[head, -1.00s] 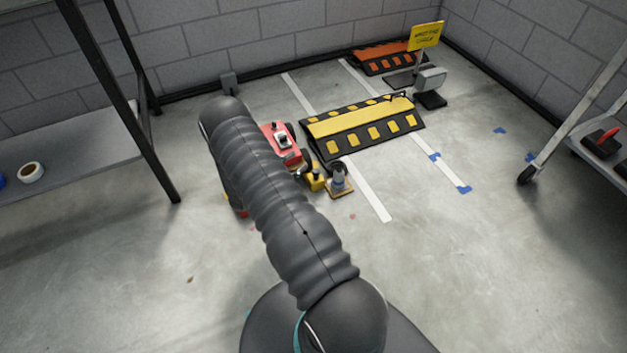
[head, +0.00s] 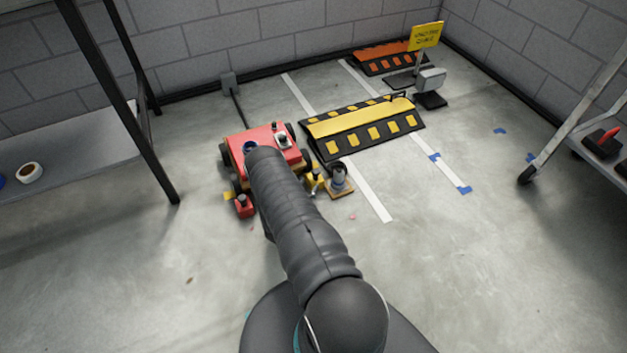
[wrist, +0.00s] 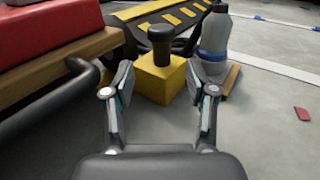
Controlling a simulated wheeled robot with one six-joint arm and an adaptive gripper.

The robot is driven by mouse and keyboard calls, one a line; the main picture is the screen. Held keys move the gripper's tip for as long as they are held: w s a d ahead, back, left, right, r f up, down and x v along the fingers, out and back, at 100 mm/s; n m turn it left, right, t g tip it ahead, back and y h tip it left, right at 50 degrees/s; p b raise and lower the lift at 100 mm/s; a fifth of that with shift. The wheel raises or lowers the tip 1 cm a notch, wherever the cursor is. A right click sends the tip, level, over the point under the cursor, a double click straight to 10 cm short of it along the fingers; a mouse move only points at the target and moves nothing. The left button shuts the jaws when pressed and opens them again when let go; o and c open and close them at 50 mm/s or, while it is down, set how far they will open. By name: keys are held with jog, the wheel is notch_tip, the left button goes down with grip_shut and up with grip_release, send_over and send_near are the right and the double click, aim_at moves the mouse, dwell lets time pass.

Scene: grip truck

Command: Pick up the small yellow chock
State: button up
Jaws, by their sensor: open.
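The small yellow chock (wrist: 158,82) is a yellow block with a dark knob on top. It stands on the floor in the wrist view, just beyond and between my open fingertips. My gripper (wrist: 161,92) is open and empty, with one finger to each side of the chock's near face. In the head view only part of the yellow chock (head: 317,186) shows beside my arm, which hides my gripper there.
The red truck (head: 266,140) stands left of the chock; its dark bar (wrist: 62,103) is close to my left finger. A grey bottle (head: 338,174) on a wooden base stands close on the right. A black-and-yellow ramp (head: 365,128) lies behind. The floor in front is clear.

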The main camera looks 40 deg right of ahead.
aim_at(314, 178)
jog(key=shift+x, duration=3.5)
jog(key=shift+s+f, duration=0.1)
grip_shut()
